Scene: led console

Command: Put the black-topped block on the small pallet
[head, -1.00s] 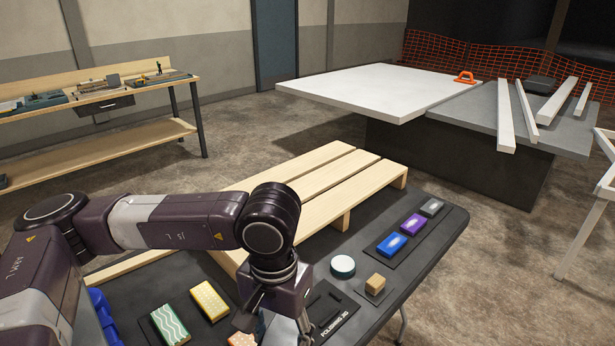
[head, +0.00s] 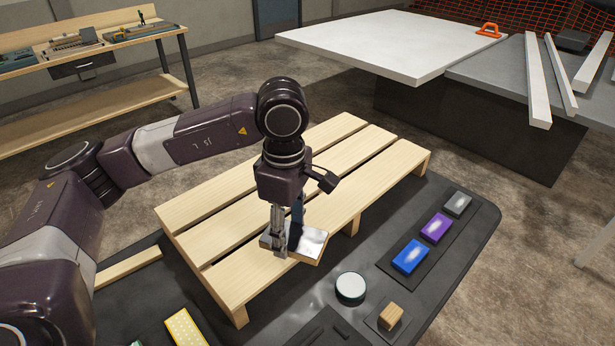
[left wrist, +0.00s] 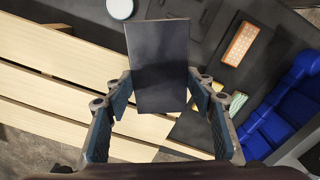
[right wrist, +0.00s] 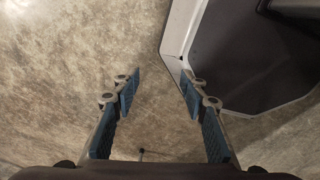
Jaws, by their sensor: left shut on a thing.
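My left gripper (head: 285,245) is shut on the black-topped block (head: 311,246), over the front slat of the wooden pallet (head: 225,200). The block's top looks pale with glare in the head view. In the left wrist view the dark top of the block (left wrist: 163,65) fills the space between the fingers, with the pallet slats (left wrist: 50,95) to the left below it. I cannot tell whether the block touches the pallet. My right gripper (right wrist: 160,90) is open and empty in the right wrist view, above bare floor.
On the dark table, a round white-topped puck (head: 351,288), a small wooden block (head: 390,316) and blue (head: 410,256), purple (head: 434,227) and grey (head: 457,204) blocks stand right of the pallet. A yellow block (head: 185,328) and blue bin (left wrist: 280,110) are nearby. The pallet's rear slats are clear.

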